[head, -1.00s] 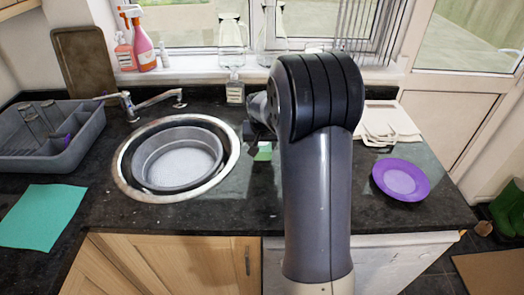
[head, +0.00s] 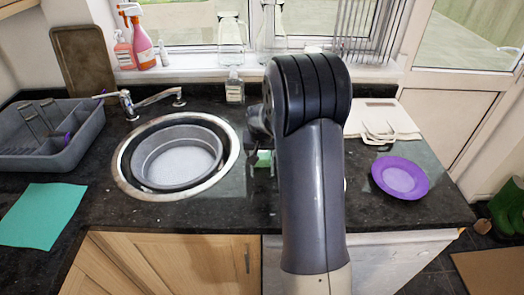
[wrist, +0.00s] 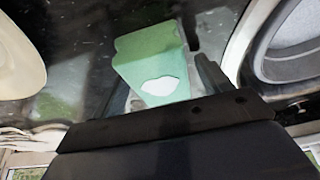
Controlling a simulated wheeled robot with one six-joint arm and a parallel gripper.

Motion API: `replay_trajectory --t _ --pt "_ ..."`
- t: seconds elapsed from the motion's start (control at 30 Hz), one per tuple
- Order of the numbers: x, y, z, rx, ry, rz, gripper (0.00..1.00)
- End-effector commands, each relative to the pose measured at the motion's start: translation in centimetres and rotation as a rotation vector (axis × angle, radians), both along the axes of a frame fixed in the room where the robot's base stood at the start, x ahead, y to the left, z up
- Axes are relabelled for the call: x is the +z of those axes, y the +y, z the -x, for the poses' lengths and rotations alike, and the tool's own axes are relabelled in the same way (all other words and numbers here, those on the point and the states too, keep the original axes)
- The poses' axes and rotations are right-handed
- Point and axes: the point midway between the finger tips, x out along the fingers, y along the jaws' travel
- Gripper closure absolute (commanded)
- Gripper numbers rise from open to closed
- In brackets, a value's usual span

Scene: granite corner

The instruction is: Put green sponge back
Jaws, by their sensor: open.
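The green sponge (head: 264,158) lies on the dark granite worktop just right of the sink, partly hidden by my gripper (head: 262,146) in the head view. In the wrist view the sponge (wrist: 150,58) is a pale green block with a white patch on its near part. My gripper (wrist: 160,75) is open there, with a dark finger at the right of the sponge and the near end of the sponge close to the jaws. The left finger is hard to make out. I cannot tell whether a finger touches the sponge.
The sink with a grey round bowl (head: 177,157) is left of my gripper. A soap bottle (head: 235,88) stands behind. A purple plate (head: 399,178) and a white rack (head: 380,122) are right of my arm. A grey dish rack (head: 45,140) and teal cloth (head: 42,215) are far left.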

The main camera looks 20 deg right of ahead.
Motion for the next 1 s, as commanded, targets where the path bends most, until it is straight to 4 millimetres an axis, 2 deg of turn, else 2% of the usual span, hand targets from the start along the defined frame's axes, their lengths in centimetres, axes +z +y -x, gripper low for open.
replay_trajectory --t 0.2,0.37,0.8,1.0 --pt "0.2 0.0 0.0 0.000 0.000 0.000 0.26" --pt "1.5 0.2 0.3 0.000 -0.004 0.001 0.26" --pt "8.9 1.4 3.2 0.000 -0.004 0.001 0.26" --pt "10.9 1.7 4.0 0.000 -0.002 0.000 0.26"
